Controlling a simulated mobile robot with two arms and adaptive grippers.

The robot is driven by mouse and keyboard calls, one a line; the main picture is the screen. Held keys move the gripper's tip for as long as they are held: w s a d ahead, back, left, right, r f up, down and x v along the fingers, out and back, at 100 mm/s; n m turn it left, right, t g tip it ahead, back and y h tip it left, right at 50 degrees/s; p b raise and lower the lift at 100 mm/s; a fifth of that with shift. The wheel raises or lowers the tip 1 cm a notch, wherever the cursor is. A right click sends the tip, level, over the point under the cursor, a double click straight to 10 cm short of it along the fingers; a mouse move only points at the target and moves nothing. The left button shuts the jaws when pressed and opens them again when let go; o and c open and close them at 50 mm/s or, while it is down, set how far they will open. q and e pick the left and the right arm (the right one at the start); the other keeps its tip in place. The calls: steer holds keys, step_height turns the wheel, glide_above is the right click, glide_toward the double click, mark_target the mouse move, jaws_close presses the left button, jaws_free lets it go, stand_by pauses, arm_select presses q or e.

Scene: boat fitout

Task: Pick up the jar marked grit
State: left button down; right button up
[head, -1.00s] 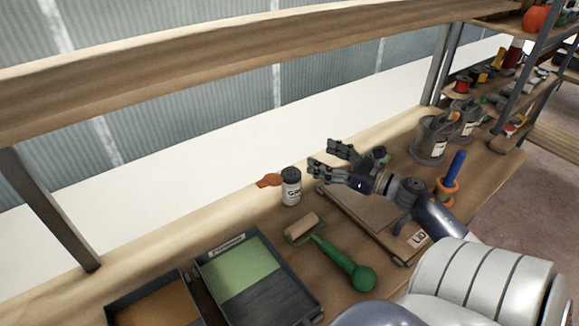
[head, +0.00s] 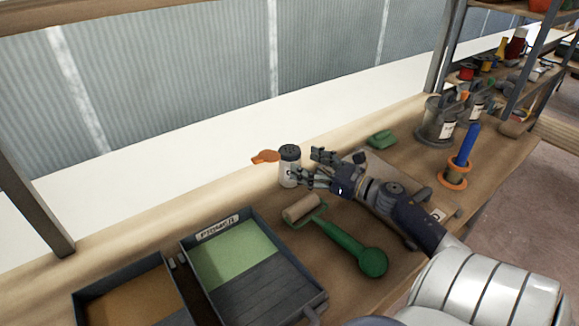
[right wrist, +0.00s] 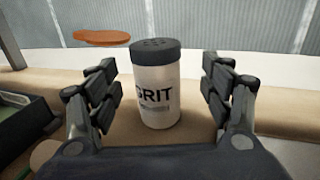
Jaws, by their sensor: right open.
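The jar marked grit (right wrist: 156,90) is white with a dark, holed lid and stands upright on the wooden bench. Its label reads GRIT in the right wrist view. In the head view the jar (head: 289,168) stands near the back edge of the bench. My right gripper (head: 312,170) is open and reaches towards it from the right. In the right wrist view the fingers of my right gripper (right wrist: 160,95) are spread on either side of the jar, with gaps on both sides. My left gripper is in neither view.
A paint roller with a green handle (head: 345,250) lies in front of the jar. A tray labelled primer (head: 262,306) stands left of it, beside a tray with brown content (head: 130,305). An orange object (head: 265,157) is just left of the jar. Metal cans (head: 437,125) stand right.

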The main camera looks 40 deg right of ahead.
mark_target(289, 157)
steer(key=shift+a+f+p+x, duration=0.15)
steer(key=shift+p+x, duration=0.15)
steer(key=shift+x, duration=1.3)
steer(key=shift+a+f+p+x, duration=0.15)
steer(key=shift+p+x, duration=0.1)
steer(key=shift+x, duration=1.3)
steer(key=shift+d+r, duration=0.1)
steer(key=c, duration=1.2)
